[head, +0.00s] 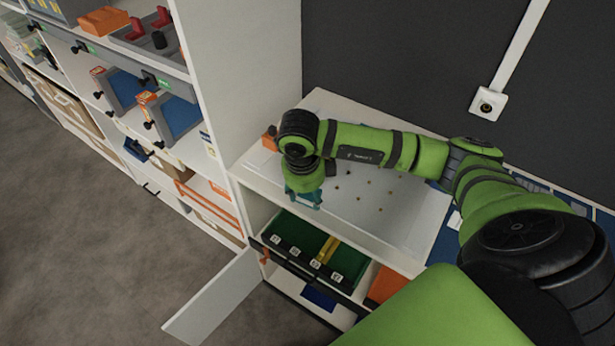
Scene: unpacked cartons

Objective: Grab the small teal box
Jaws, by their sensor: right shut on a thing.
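My right arm reaches in from the right, and its right gripper (303,193) points down at the front edge of the white cabinet top. The gripper is shut on the small teal box (304,199), of which only a little shows below the green wrist. The wrist and fingers hide most of the box. I cannot tell whether it touches the cabinet top. My left gripper is not in view.
The white cabinet top (405,215) bears several small brass-coloured pieces. An orange block (269,138) lies at its left end. Below is an open drawer with green compartments (292,232). A white door (215,300) stands open at the front left. Tall shelves (240,60) rise at left.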

